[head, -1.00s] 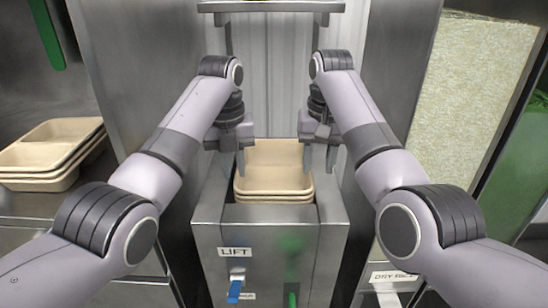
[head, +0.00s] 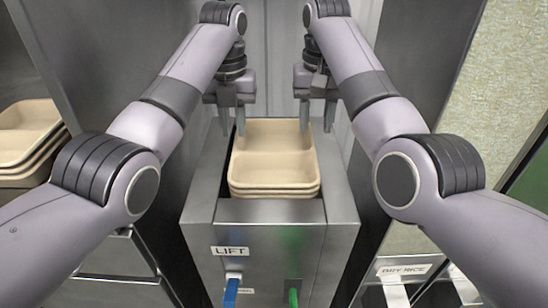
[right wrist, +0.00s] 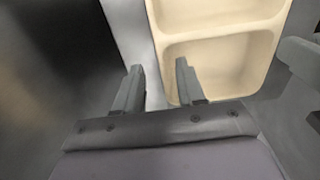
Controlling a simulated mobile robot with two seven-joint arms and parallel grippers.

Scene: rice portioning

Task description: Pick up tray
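A stack of beige compartment trays (head: 274,163) sits in the metal dispenser box in the middle of the head view. The top tray also shows in the right wrist view (right wrist: 215,62). My left gripper (head: 233,128) is open at the left rim of the stack, fingers pointing down. My right gripper (head: 316,125) is open at the right rim. In the right wrist view its fingers (right wrist: 158,85) are apart, with one finger beside the tray's edge and the other outside it. Neither gripper visibly holds a tray.
The dispenser box (head: 270,240) carries a LIFT label (head: 231,251), a blue lever (head: 231,292) and a green lever (head: 293,297). Another stack of beige trays (head: 28,135) stands at the far left. A DRY RICE label (head: 403,269) is at lower right.

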